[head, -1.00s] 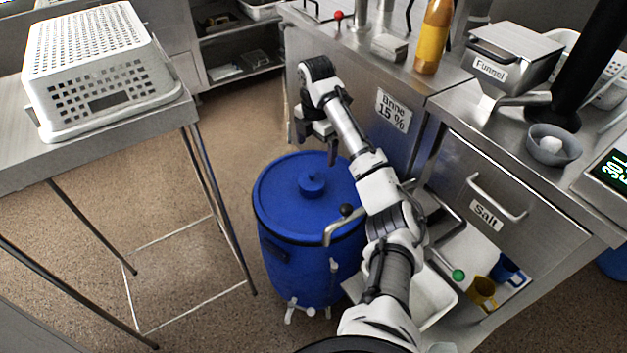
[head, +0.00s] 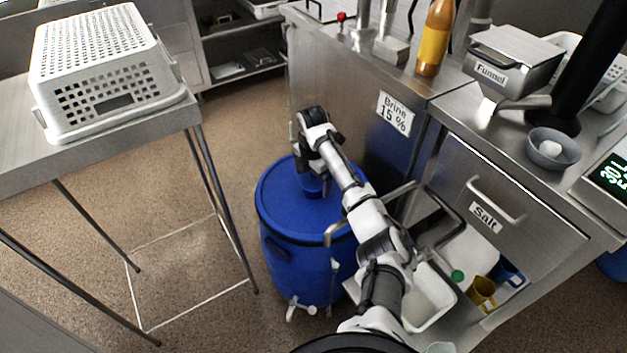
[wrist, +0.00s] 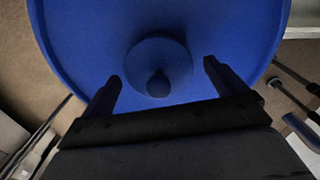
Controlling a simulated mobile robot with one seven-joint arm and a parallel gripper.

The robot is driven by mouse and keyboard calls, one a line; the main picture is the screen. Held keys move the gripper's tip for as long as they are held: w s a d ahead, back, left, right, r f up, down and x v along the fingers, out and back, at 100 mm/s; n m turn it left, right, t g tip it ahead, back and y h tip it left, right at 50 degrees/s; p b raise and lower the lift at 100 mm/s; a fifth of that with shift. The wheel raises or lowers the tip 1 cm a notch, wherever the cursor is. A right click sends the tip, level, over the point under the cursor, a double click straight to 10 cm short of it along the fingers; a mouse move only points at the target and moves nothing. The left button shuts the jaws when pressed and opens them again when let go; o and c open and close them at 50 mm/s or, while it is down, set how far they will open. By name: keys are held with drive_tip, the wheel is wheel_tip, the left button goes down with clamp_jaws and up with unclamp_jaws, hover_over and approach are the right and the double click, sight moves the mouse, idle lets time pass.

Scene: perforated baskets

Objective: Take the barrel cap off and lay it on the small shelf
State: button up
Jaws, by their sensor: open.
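The blue barrel (head: 300,245) stands on the floor with its round blue cap (head: 283,200) on top. In the wrist view the cap (wrist: 90,35) fills most of the picture, with a round knob (wrist: 158,68) at its middle. My gripper (wrist: 160,80) is open, its two dark fingers apart, one to each side of the knob. I cannot tell whether the fingers touch it. In the head view my gripper (head: 313,180) is just above the cap and mostly hides the knob. The small shelf cannot be told for certain among the surfaces in view.
A metal table (head: 20,150) with an upturned white perforated basket (head: 105,70) stands at the left. A steel counter with a Brine label (head: 394,113) and a Salt drawer (head: 500,200) is at the right. A bent metal bar (head: 340,228) is close to the barrel's right side.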

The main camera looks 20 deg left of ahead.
drive_tip(key=c, duration=1.1)
drive_tip(key=shift+o, duration=0.2)
